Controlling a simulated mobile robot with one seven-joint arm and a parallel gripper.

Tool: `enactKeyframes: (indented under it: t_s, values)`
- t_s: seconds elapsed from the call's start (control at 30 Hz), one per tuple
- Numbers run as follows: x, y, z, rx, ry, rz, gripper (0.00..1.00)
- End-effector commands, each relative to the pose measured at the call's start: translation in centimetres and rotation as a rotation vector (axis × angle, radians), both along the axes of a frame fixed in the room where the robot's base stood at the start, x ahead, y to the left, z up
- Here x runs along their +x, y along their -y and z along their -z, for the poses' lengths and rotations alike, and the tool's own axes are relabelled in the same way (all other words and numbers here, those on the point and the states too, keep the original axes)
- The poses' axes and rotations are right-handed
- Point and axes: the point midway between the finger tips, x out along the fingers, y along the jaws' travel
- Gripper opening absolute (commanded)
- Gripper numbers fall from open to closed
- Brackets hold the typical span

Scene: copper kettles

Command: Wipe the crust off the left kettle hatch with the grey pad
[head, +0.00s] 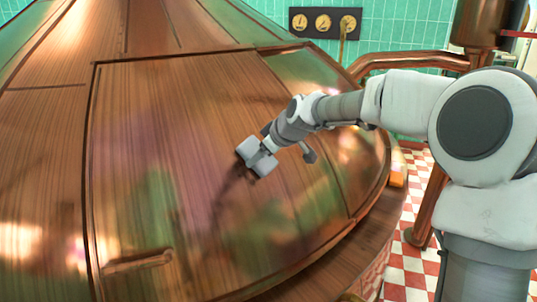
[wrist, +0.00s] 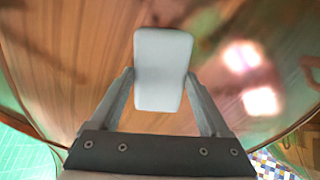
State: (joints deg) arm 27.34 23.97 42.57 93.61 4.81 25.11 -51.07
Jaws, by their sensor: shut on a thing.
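The copper kettle (head: 40,115) fills the left and middle of the head view. Its hatch (head: 150,120) is a large, gently curved panel with dark seams and a bar handle (head: 137,262) low at its left. The light grey pad (head: 251,150) is a rounded block near the hatch's right-middle part. My gripper (head: 268,146) is shut on it. In the wrist view the pad (wrist: 163,70) sits between the two fingers, over the copper. I cannot tell whether it touches the surface. Purplish and green tints show on the hatch; I cannot clearly tell crust from reflections.
A copper pipe (head: 415,60) runs behind my arm at the right. A gauge panel (head: 325,22) hangs on the green tiled wall. A ledge (head: 345,262) rings the kettle's base, with a red and white checked floor (head: 405,282) beyond. The hatch's left part is unobstructed.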

Motion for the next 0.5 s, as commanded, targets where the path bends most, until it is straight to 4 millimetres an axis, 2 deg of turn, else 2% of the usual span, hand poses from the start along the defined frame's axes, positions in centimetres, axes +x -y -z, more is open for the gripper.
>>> enactKeyframes:
  t_s: [0.13,0.5]
  values:
    - [-0.47,-0.84,0.13,0.001,-0.002,-0.002,0.36]
    - [-0.9,-0.48,-0.5,0.001,-0.001,-0.001,0.36]
